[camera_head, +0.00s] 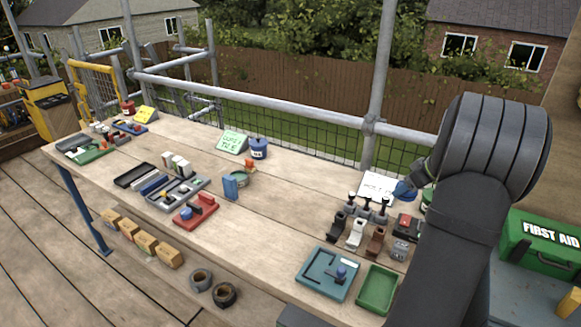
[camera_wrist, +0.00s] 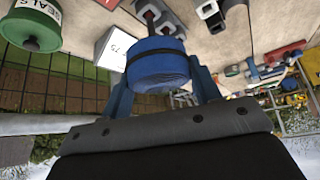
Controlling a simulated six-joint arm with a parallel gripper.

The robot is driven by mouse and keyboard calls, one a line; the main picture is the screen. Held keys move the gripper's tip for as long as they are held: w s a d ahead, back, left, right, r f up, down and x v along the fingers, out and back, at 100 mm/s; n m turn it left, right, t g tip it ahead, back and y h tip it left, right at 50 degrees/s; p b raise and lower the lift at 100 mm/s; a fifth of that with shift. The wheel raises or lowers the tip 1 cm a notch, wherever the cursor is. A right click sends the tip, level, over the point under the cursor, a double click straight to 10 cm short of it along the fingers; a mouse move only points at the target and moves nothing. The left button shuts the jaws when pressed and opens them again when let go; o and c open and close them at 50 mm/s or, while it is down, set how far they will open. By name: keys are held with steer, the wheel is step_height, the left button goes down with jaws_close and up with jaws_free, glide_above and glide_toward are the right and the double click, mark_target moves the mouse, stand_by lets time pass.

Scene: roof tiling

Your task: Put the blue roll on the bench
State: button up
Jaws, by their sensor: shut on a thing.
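The blue roll (camera_wrist: 158,65) is a short round coil with a dark band around it, seen close up in the wrist view. My gripper (camera_wrist: 160,82) is shut on it, with a blue finger on either side. In the head view a small blue part of the roll (camera_head: 403,190) shows at my gripper (camera_head: 413,184), in front of a white card at the bench's right end. My arm hides much of that area. The wooden bench (camera_head: 300,196) runs across the head view. I cannot tell how high the roll is above it.
Black, white and brown holders (camera_head: 356,234) stand near the roll, with a teal tray (camera_head: 328,274) and green tray (camera_head: 377,290) in front. A scaffold rail (camera_head: 270,103) runs behind. A green first aid box (camera_head: 541,246) is at right. The bench's middle has bare wood.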

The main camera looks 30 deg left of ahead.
steer(key=s+a+n+g, duration=0.2)
steer(key=s+a+n, duration=0.3)
steer(key=a, duration=0.4)
steer(key=s+a+r+n+g, duration=0.1)
steer(key=s+a+n+g, duration=0.1)
steer(key=s+a, duration=0.6)
steer(key=s+a+n+g, duration=0.2)
steer(key=s+a+n, duration=0.25)
steer(key=a, duration=0.65)
steer(key=shift+m, duration=0.35)
steer(key=x, duration=0.6)
steer(key=a+r+x, duration=0.1)
steer(key=x, duration=0.5)
steer(key=a+x, duration=0.1)
steer(key=x, duration=0.5)
steer(key=shift+a+r, duration=0.1)
steer(key=shift+r, duration=0.05)
steer(key=shift+f, duration=2)
steer(key=shift+f, duration=0.1)
steer(key=o, duration=1)
